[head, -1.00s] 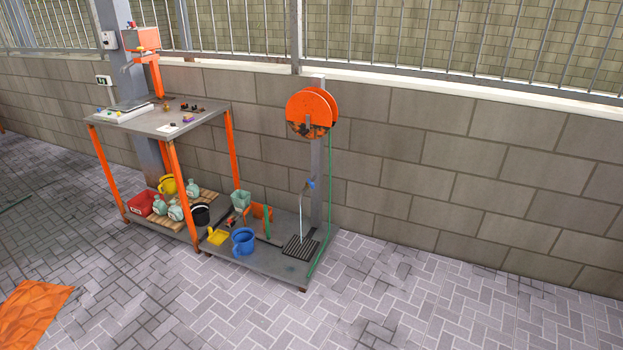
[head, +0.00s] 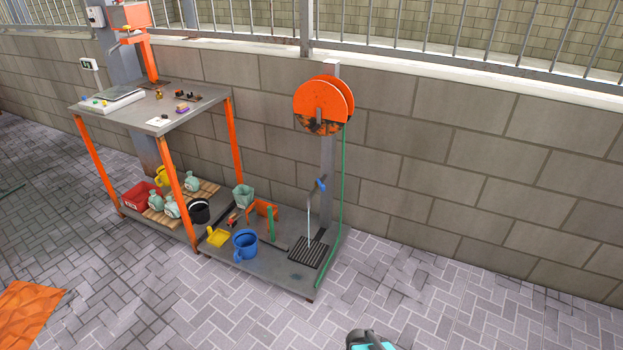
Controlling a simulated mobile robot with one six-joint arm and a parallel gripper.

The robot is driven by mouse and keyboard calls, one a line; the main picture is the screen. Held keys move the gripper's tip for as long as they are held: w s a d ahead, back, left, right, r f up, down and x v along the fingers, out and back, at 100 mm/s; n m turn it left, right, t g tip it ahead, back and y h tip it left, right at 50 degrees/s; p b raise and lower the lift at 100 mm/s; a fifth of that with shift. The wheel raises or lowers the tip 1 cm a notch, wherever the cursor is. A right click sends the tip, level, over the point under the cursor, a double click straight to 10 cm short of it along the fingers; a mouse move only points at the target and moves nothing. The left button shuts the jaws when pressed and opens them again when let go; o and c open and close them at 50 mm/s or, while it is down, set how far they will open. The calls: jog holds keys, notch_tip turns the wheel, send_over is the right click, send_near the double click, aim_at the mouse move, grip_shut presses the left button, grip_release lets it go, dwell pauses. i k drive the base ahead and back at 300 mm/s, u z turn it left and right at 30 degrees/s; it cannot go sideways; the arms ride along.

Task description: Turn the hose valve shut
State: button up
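The hose valve (head: 321,185) shows as a small blue handle on a tap on the grey post, below the orange hose reel (head: 318,95). A thin pale stream, which looks like running water, drops from the tap to a dark drain grate (head: 307,253). A green hose (head: 343,180) hangs from the reel to the platform, right of the post. A black and teal part at the bottom edge looks like my gripper (head: 369,340). It is mostly cut off, so its fingers cannot be made out. It is well in front of the valve and apart from it.
On the low grey platform (head: 270,277), a blue bucket (head: 245,244), a yellow scoop (head: 217,237) and other items stand left of the grate. A workbench (head: 165,110) with orange legs stands to the left. The paving (head: 440,310) in front and right is clear.

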aim_at(322, 187)
jog(key=u, duration=0.35)
jog(key=i, duration=0.65)
jog(key=u, duration=1.05)
jog(key=i, duration=0.75)
jog(key=u, duration=0.45)
